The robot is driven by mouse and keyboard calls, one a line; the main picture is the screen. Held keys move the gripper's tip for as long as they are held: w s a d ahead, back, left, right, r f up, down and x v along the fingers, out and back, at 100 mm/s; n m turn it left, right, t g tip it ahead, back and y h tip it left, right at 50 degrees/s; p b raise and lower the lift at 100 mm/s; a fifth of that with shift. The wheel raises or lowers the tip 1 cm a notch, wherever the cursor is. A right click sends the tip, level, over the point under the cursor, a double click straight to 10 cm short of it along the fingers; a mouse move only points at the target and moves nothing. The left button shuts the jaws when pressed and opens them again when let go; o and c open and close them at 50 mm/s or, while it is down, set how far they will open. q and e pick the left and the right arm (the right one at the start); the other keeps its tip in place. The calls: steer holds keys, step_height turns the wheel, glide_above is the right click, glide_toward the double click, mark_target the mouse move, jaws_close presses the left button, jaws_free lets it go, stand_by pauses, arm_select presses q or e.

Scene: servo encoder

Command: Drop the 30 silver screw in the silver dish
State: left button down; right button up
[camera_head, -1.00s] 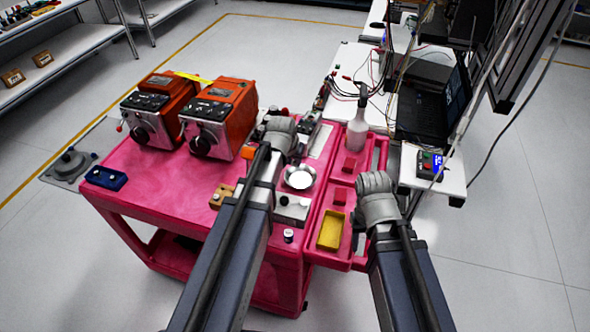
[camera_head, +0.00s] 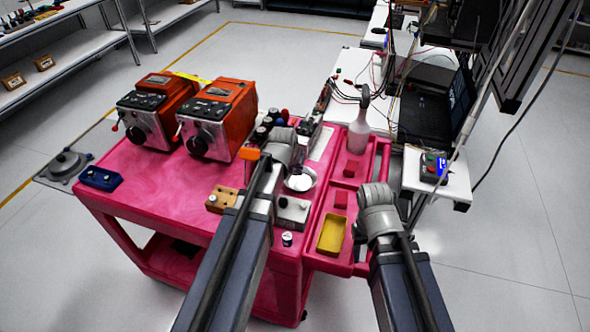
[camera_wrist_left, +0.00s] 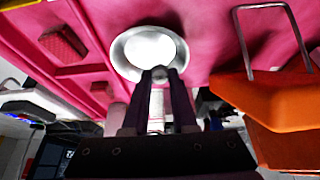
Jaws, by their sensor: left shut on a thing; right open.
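The silver dish (camera_head: 301,183) is a shallow round bowl near the right edge of the pink cart top. It also fills the upper middle of the left wrist view (camera_wrist_left: 124,62). My left gripper (camera_head: 300,152) is just above the dish's far side, and its wrist hides part of the rim. In the left wrist view the fingertips (camera_wrist_left: 160,80) are shut on a small silver screw (camera_wrist_left: 159,74), seen against the dish's near rim. The number on the screw cannot be read. My right gripper (camera_head: 376,198) is open to the right of the cart, its fingers hardly visible.
Two orange machines (camera_head: 217,118) stand at the back left of the cart (camera_head: 150,205). A yellow tray (camera_head: 331,234) and a spray bottle (camera_head: 359,130) are on the right. The cart's left middle is clear.

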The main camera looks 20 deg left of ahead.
arm_select(q)
steer(key=shift+f+b, duration=0.35)
steer(key=shift+f, duration=0.35)
arm_select(e)
steer(key=shift+f, duration=0.7)
arm_select(q)
steer(key=c, duration=0.6)
jaws_free()
steer(key=shift+c, duration=0.2)
steer(key=shift+r, duration=0.1)
arm_select(e)
steer(key=shift+r, duration=0.1)
arm_select(q)
steer(key=p+v, duration=0.5)
steer(key=v, duration=0.1)
arm_select(e)
step_height(320, 180, up, 5)
steer(key=shift+r, duration=0.15)
arm_select(q)
steer(key=shift+s, duration=0.15)
arm_select(e)
steer(key=shift+s, duration=0.1)
